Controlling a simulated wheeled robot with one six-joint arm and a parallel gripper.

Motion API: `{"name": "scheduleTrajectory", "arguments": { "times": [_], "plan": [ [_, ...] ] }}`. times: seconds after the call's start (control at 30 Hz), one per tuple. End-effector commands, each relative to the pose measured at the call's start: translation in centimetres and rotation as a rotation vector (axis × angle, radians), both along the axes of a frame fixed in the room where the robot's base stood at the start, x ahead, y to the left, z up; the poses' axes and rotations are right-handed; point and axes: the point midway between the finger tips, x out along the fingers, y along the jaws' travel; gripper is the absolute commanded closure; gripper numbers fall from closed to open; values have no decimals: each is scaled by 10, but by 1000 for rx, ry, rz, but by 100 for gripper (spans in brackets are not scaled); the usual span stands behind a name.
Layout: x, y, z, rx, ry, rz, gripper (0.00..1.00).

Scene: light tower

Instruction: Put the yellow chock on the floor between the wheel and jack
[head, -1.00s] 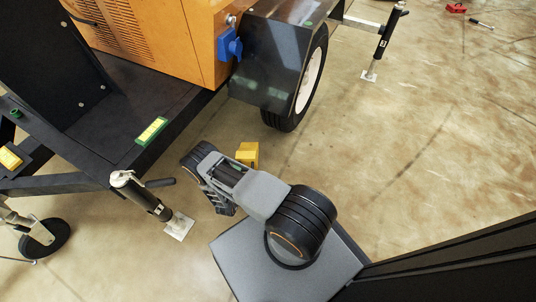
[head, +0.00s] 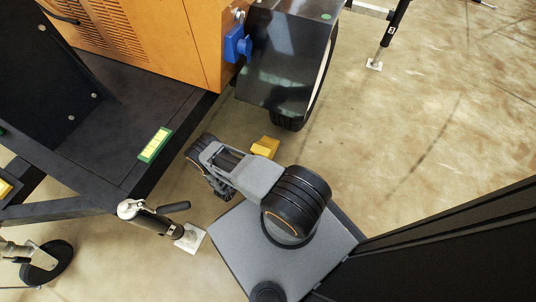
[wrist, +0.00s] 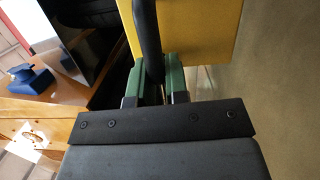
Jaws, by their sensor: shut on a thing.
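The yellow chock (head: 265,147) shows in the head view just beyond my arm, low between the wheel and the jack. In the wrist view the chock (wrist: 190,30) fills the upper middle, and my gripper (wrist: 165,75), with green finger pads, is shut on its dark handle. My arm hides the gripper in the head view. The wheel (head: 288,122) is beyond the chock, mostly under a black fender. The jack (head: 160,220) with its white foot plate stands at the lower left. Whether the chock touches the floor cannot be told.
The orange trailer body (head: 170,40) and black frame (head: 110,130) stand at left and above. A blue socket (head: 237,45) sticks out near the fender. Another jack (head: 390,35) stands at the upper right. The floor (head: 430,130) to the right is clear.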

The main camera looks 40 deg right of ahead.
Motion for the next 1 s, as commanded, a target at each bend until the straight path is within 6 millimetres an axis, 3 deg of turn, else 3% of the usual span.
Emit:
{"name": "scheduleTrajectory", "arguments": {
  "times": [0.2,0.4,1.0],
  "plan": [
    [7,-52,-27,-3,-3,-3,100],
    [12,-81,-57,-3,-3,0,100],
    [16,-112,-91,-3,-3,-1,100]
  ]
}}
